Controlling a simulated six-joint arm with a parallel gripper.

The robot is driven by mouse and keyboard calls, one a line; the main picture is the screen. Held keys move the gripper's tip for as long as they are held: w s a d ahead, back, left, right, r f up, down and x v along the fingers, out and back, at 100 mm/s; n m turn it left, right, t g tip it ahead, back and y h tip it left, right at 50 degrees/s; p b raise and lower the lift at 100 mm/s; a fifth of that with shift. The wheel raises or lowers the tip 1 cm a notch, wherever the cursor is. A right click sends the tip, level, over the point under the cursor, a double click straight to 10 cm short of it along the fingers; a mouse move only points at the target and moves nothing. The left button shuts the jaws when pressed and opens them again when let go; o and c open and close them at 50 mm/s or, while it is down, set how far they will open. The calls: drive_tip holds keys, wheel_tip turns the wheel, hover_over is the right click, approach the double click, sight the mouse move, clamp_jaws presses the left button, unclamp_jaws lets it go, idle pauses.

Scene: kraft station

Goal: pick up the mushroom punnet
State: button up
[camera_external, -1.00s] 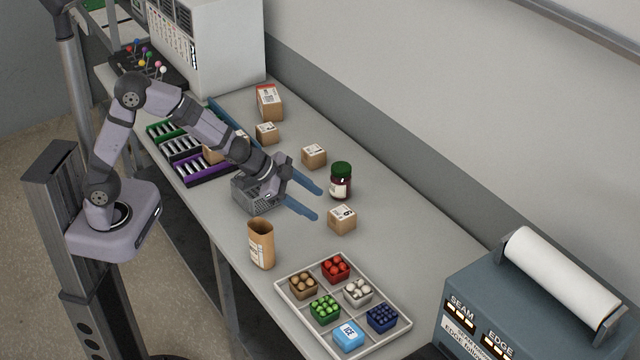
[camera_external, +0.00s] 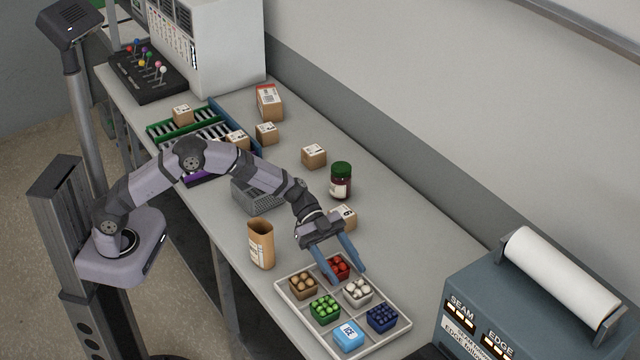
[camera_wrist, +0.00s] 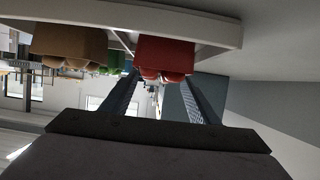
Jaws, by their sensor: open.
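The punnet of white round pieces (camera_external: 358,291), which looks like the mushroom punnet, sits in a compartment of the pale divided tray (camera_external: 284,297). My gripper (camera_external: 347,275) is open and empty, pointing down over the tray's far side. Its fingertips are close to the red punnet (camera_external: 336,267), just short of the white one. In the wrist view my two fingers (camera_wrist: 160,78) are apart, with the red punnet (camera_wrist: 164,52) showing between them. I cannot make out the white punnet in the wrist view.
The tray also holds a tan punnet (camera_external: 303,286), a green one (camera_external: 325,309), a dark blue one (camera_external: 382,317) and a light blue pack (camera_external: 348,335). A paper bag (camera_external: 261,244) stands left, with a small box (camera_external: 345,215) and jar (camera_external: 341,180) behind.

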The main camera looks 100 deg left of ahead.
sight(356, 286)
drive_tip(key=shift+p+x, duration=0.8)
drive_tip(key=shift+x, duration=2.45)
drive_tip(key=shift+s+d+r, duration=0.1)
drive_tip(key=shift+s+d, duration=0.05)
drive_tip(key=shift+c, duration=0.6)
drive_tip(key=c, duration=0.7)
